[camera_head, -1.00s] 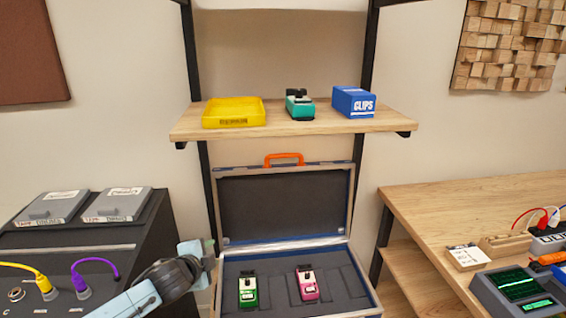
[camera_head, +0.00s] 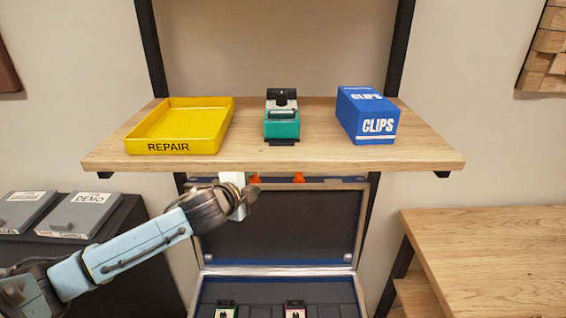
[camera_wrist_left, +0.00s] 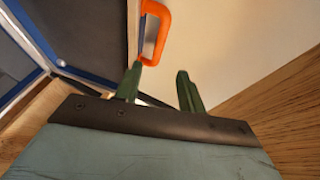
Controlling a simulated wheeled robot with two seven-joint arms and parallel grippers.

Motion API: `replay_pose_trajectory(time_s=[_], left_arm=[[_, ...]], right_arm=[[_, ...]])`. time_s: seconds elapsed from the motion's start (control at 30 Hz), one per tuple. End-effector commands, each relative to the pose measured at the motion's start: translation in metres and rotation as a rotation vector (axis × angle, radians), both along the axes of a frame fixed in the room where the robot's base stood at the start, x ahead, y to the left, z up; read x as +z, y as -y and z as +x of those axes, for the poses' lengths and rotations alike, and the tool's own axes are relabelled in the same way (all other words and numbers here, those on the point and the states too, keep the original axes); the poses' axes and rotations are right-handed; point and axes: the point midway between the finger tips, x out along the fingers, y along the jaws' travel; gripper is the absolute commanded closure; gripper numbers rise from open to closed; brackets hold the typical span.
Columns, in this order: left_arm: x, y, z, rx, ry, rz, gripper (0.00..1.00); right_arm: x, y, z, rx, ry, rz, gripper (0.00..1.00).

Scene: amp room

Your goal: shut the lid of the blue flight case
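The blue flight case stands open below the shelf, its dark-lined lid (camera_head: 285,228) raised upright with blue edges. The lid's orange handle (camera_head: 299,177) is partly hidden by the shelf edge in the head view. In the case's base (camera_head: 258,290) I see the tops of a green pedal (camera_head: 226,310) and a red-pink pedal (camera_head: 295,309). My left gripper (camera_head: 246,194) is at the lid's upper left, just under the shelf. In the left wrist view its two green fingers (camera_wrist_left: 159,70) are apart with nothing between them, and the handle (camera_wrist_left: 160,32) lies just beyond the left fingertip. My right gripper is not in view.
The wooden shelf (camera_head: 300,165) is close above my left gripper. It holds a yellow repair tray (camera_head: 185,147), a teal pedal (camera_head: 282,122) and a blue clips box (camera_head: 375,125). A black rack with grey boxes (camera_head: 80,214) is left; a wooden table (camera_head: 500,245) is right.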

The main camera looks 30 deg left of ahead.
Motion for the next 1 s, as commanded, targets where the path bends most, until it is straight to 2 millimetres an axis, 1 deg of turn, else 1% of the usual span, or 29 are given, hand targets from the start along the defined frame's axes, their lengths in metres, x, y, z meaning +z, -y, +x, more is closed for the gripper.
replay_pose_trajectory(time_s=[0.03, 0.13, 0.2, 0.27, 0.4, 0.6, 0.7, 0.83, 1.0], left_arm=[[-0.002, -0.001, 0.005, 0.002, 0.0, -0.002, 0.6], [-0.005, -0.003, 0.018, 0.001, 0.002, -0.002, 0.6], [-0.009, -0.004, 0.029, 0.002, 0.001, -0.002, 0.6], [-0.012, -0.006, 0.04, 0.002, 0.002, -0.002, 0.6], [-0.019, -0.009, 0.063, 0.001, 0.001, -0.003, 0.6], [-0.029, -0.013, 0.094, 0.001, 0.001, -0.002, 0.6], [-0.033, -0.014, 0.105, 0.0, -0.001, -0.002, 0.6], [-0.036, -0.016, 0.116, -0.001, 0.0, -0.001, 0.6], [-0.038, -0.016, 0.122, -0.002, 0.0, 0.0, 0.6]], right_arm=[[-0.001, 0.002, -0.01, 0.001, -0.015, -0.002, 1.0], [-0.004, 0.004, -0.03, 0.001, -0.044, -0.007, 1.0], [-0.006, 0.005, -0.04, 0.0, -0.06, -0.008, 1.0], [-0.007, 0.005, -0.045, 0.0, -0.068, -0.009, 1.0], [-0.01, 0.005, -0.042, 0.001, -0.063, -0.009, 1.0], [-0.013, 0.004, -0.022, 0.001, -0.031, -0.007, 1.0], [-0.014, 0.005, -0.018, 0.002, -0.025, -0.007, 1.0], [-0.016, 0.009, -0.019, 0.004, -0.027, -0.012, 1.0], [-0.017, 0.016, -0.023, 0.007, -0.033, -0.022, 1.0]])
